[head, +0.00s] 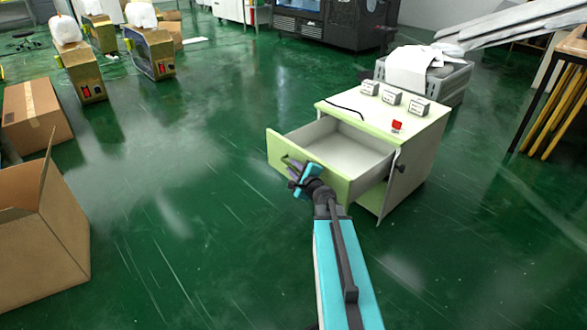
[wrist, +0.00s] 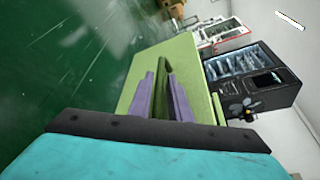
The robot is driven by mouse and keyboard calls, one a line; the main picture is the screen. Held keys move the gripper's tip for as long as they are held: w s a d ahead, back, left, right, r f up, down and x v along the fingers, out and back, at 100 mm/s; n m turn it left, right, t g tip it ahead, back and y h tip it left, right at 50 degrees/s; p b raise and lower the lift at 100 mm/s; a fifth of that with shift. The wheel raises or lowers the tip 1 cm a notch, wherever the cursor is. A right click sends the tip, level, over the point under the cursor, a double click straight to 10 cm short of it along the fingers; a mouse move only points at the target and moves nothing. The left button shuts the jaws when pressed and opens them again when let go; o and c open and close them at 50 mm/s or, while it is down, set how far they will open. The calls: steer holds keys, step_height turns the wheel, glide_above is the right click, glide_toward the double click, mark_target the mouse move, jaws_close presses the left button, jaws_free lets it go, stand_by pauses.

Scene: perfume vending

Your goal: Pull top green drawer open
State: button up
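The top green drawer (head: 340,184) of the small cabinet (head: 412,170) stands pulled well out, and its pale inside shows empty in the head view. Its green front panel (wrist: 195,65) also fills the middle of the wrist view. My gripper (head: 291,168) is at the outer face of this front. In the wrist view the two purple fingers of my gripper (wrist: 161,80) lie on either side of the dark green handle (wrist: 163,72), closed on it with little gap. Part of the handle is hidden between the fingers.
A red item (head: 397,125) and several small label blocks stand on the cabinet top. A grey crate (head: 450,83) is behind the cabinet. An open cardboard box (head: 45,245) stands at the left. The green floor between is clear.

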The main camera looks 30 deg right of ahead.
steer(key=shift+s+a, duration=0.1)
stand_by(0.3)
steer(key=shift+s+r, duration=0.1)
steer(key=shift+s, duration=0.1)
steer(key=p+v, duration=0.3)
steer(key=v, duration=0.2)
steer(key=shift+s+r, duration=0.15)
steer(key=shift+r, duration=0.05)
steer(key=p+v, duration=0.2)
steer(key=p, duration=0.5)
steer(key=shift+s, duration=0.1)
steer(key=shift+p+v, duration=2.75)
steer(key=shift+p, duration=1.4)
steer(key=shift+f, duration=0.1)
